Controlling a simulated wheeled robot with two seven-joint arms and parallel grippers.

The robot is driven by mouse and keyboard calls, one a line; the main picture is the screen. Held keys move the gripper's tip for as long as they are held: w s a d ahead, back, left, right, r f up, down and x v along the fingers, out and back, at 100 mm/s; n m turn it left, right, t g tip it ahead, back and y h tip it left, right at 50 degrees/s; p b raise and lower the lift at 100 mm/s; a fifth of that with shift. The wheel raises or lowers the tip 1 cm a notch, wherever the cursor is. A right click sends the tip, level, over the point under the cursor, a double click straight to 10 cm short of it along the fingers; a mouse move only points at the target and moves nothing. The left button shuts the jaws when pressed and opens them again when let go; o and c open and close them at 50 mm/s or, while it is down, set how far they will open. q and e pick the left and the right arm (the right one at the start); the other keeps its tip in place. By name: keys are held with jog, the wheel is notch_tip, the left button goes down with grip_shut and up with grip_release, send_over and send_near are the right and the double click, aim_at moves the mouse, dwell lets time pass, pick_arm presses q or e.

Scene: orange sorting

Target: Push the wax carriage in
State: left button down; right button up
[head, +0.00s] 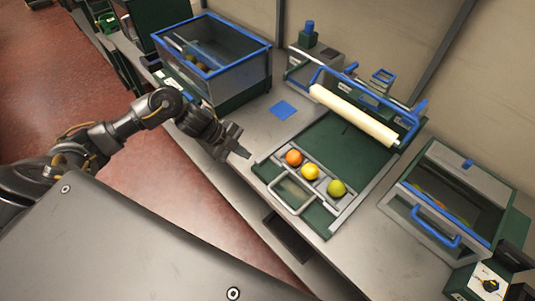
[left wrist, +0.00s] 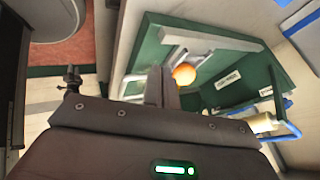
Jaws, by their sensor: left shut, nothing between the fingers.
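The carriage (head: 286,201) is a grey frame with a loop handle at its front, on the near end of a dark green waxing station. An orange (head: 293,157), a yellow fruit (head: 310,171) and a green fruit (head: 337,188) sit in a row in it. A cream roller (head: 353,115) in a blue frame spans the station behind them. My left gripper (head: 243,153) is shut and empty, left of the carriage and apart from it. In the left wrist view its fingers (left wrist: 162,82) show with the orange (left wrist: 184,74) beyond; the other fruits are hidden. My right gripper is out of view.
A blue-rimmed clear bin (head: 212,60) stands at the back left. A lidded box with a blue handle (head: 440,212) stands on the right. A blue square (head: 284,110) lies on the grey bench. A control box (head: 488,284) is at the lower right.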

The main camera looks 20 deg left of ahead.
aim_at(273, 160)
pick_arm(q)
jog(key=p+x, duration=0.1)
jog(key=x, duration=0.6)
jog(key=shift+d, duration=0.2)
jog(key=shift+w+d+r+p, duration=0.15)
jog(key=shift+w+p, duration=0.15)
jog(key=shift+w, duration=0.3)
jog(key=shift+w+d+p, duration=0.2)
jog(key=shift+w+p, duration=0.1)
jog(key=shift+w, duration=0.25)
jog(key=shift+w+d, duration=0.25)
jog(key=shift+w, duration=0.4)
